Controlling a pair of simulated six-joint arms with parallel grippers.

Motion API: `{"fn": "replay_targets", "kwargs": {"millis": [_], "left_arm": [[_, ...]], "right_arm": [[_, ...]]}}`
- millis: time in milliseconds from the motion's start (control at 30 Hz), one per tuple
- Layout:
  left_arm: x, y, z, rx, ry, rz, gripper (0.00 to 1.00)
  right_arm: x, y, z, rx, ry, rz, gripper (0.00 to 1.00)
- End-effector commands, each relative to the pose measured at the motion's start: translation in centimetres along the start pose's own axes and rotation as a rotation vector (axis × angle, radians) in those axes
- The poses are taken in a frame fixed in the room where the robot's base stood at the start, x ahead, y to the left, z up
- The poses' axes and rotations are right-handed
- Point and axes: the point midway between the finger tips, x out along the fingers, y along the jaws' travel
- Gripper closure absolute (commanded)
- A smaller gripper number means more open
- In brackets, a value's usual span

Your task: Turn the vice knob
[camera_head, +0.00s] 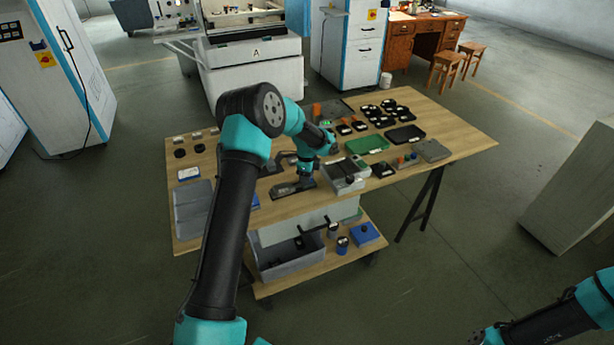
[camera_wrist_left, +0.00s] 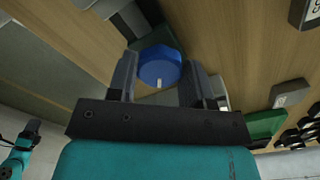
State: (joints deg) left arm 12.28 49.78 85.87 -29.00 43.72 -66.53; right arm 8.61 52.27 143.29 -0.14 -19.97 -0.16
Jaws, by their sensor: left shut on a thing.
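The blue vice knob (camera_wrist_left: 159,66), with a white mark on its rim, shows between the two fingers of my left gripper (camera_wrist_left: 163,82) in the left wrist view. That gripper is shut on the knob. In the head view my left gripper (camera_head: 306,180) points down at the dark vice (camera_head: 284,190) on the wooden bench, and the knob is hidden there. My right gripper (camera_head: 482,337) is at the bottom right edge of the head view, far from the bench. Its fingers are too small and cut off to read.
On the wooden bench (camera_head: 455,137), a grey box (camera_head: 336,184) stands just right of the vice. A green tray (camera_head: 367,144), a black tray (camera_head: 405,134) and several small black parts lie farther right. A grey bin (camera_head: 192,212) is at the left.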

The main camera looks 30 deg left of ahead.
Motion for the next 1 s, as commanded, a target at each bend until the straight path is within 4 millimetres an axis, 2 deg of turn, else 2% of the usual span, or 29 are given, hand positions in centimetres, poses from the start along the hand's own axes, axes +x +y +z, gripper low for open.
{"fn": "replay_targets", "kwargs": {"millis": [1000], "left_arm": [[0.0,0.14,-0.07,-0.966,0.001,0.0,0.78]], "right_arm": [[0.0,0.0,0.0,0.0,0.0,0.0,0.57]]}}
